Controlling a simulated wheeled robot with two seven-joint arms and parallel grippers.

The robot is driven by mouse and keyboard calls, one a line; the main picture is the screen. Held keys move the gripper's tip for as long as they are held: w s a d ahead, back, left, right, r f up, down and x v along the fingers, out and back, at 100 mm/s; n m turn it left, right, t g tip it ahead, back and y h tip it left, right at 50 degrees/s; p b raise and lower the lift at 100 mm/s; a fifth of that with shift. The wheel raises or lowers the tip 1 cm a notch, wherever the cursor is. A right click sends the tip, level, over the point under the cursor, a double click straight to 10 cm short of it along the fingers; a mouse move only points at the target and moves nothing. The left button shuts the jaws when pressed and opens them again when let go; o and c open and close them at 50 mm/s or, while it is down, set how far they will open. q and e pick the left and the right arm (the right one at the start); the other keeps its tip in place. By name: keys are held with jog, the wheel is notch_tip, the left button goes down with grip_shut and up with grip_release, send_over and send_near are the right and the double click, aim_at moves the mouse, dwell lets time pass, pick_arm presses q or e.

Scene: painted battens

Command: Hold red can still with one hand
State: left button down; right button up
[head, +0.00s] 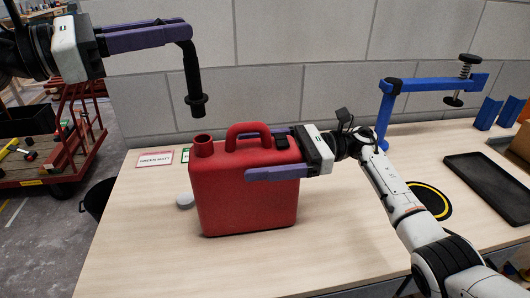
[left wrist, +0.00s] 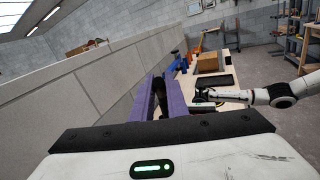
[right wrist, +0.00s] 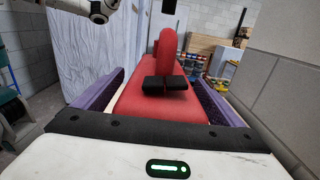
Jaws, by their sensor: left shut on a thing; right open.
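The red can (head: 245,192) stands upright on the table, with an open neck (head: 203,139) at its left top and a loop handle. My right gripper (head: 262,152) is open, with one purple finger along the can's near side and one behind it. In the right wrist view the red can (right wrist: 150,107) lies between the two fingers; whether they touch it is unclear. My left gripper (head: 186,29) is shut on a black bent spout (head: 193,72), whose lower end hangs above the neck, apart from it. The black spout (left wrist: 159,95) also shows between the left fingers.
A small white round object (head: 184,200) lies left of the can, near a sign card (head: 155,158). A blue clamp frame (head: 390,95), a yellow-ringed black disc (head: 430,201) and a black tray (head: 492,182) are to the right. The front left table surface is clear.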

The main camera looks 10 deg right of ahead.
jog(key=shift+c, duration=0.5)
jog(key=c, duration=2)
jog(key=shift+c, duration=0.2)
